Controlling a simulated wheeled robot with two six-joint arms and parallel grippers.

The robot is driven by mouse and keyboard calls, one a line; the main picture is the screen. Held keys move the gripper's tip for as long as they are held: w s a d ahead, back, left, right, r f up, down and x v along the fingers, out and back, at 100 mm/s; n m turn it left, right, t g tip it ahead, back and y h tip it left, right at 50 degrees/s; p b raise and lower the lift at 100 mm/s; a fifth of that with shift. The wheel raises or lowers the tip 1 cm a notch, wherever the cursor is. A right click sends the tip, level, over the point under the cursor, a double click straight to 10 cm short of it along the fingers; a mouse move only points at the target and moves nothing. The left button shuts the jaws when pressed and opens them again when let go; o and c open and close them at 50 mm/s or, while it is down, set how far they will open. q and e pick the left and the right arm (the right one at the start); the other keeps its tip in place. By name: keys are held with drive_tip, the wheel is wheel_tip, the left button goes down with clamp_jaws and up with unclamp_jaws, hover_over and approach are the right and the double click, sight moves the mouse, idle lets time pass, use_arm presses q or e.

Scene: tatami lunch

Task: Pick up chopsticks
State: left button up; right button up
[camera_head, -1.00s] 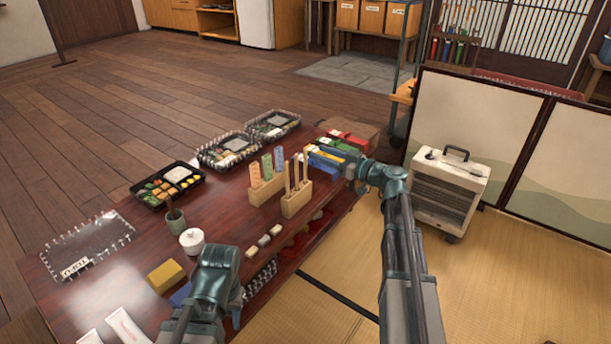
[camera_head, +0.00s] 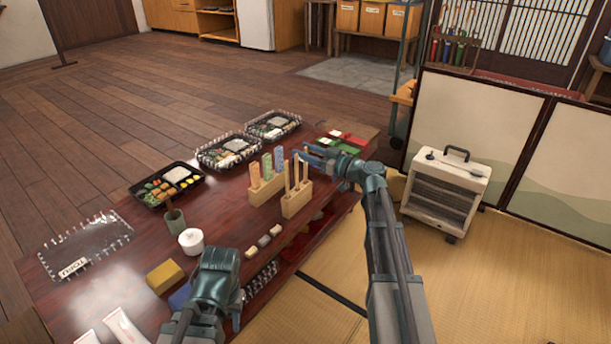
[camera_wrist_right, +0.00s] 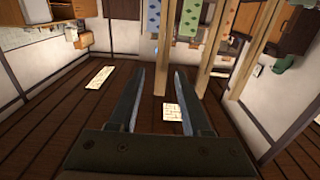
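Plain wooden chopsticks (camera_head: 296,172) stand upright in a wooden block holder (camera_head: 297,200) on the dark red table. In the right wrist view, tall wooden chopsticks (camera_wrist_right: 252,45) rise just beyond and right of the fingers. My right gripper (camera_head: 303,154) is at the upper right of the holder, beside the chopstick tops.
A second block (camera_head: 264,188) with patterned sleeves stands just left of the holder. Small rests (camera_head: 263,241), a white lidded pot (camera_head: 192,241) and a green cup (camera_head: 175,220) lie nearer. Bento trays (camera_head: 168,184) line the far edge. Red and green boxes (camera_head: 342,144) are behind my right gripper.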

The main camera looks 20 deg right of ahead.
clamp_jaws()
wheel_tip(320, 180, up, 10)
drive_tip(key=p, duration=1)
drive_tip(key=shift+r, duration=0.1)
wheel_tip(320, 180, up, 8)
drive_tip(key=p, duration=0.8)
drive_tip(key=shift+r, duration=0.15)
drive_tip(key=shift+p, duration=0.3)
